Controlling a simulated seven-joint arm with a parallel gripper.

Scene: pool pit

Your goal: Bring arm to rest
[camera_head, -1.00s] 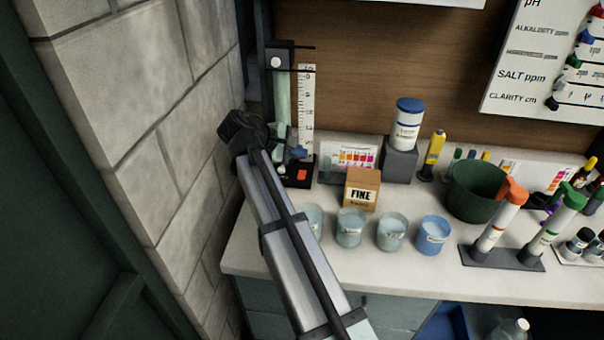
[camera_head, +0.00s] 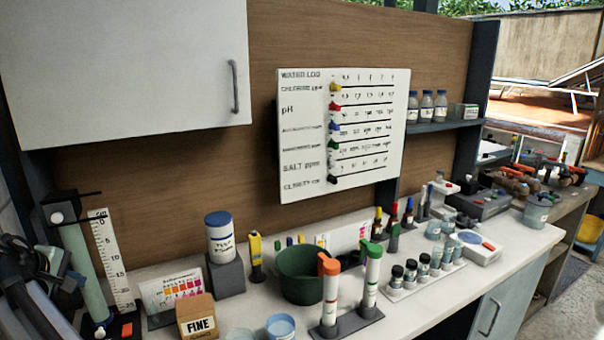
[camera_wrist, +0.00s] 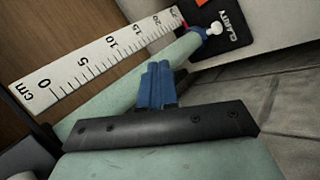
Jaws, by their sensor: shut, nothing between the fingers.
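My gripper (camera_head: 70,280) is at the far left of the head view, partly cut off by the frame edge, close to the pale green tube (camera_head: 76,250). In the wrist view its blue fingers (camera_wrist: 158,85) are together with nothing between them. The tube also shows there behind the fingers, beside the white centimetre ruler (camera_wrist: 95,72) and a black base marked "CLARITY" (camera_wrist: 225,35). I cannot tell whether the gripper touches the tube.
A white counter (camera_head: 245,298) holds a box marked "FINE" (camera_head: 197,318), a green pot (camera_head: 300,276), two capped tubes on a stand and several small bottles. The water log board (camera_head: 340,130) hangs behind. A white cabinet (camera_head: 120,70) overhangs the left side.

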